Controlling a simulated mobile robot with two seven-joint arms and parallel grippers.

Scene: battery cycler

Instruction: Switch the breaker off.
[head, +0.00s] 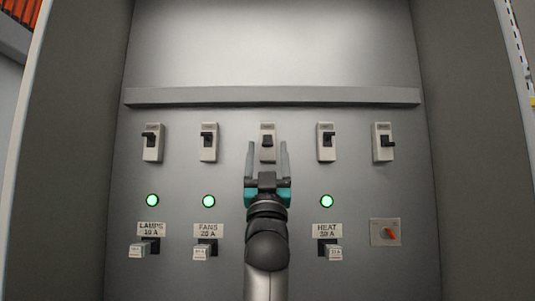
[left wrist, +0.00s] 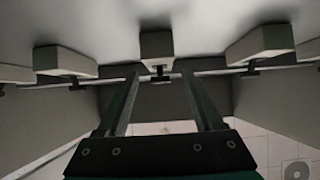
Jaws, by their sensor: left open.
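Several white breakers with dark levers sit in a row on the grey panel. The middle breaker (head: 267,128) is straight ahead of my left gripper (head: 266,147). Its dark lever (head: 267,141) shows between the two fingertips. My left gripper is open and empty, with its fingers pointing up the picture. In the left wrist view the middle breaker (left wrist: 156,44) and its small lever (left wrist: 160,72) appear between and beyond the fingertips (left wrist: 160,76). I see no clear contact. My arm hides the panel below this breaker. My right gripper is not in view.
Breakers stand on both sides, the nearest at left (head: 208,150) and right (head: 326,152). Green lamps are lit, such as the left one (head: 152,201). Cabinet side walls (head: 70,150) bound the space.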

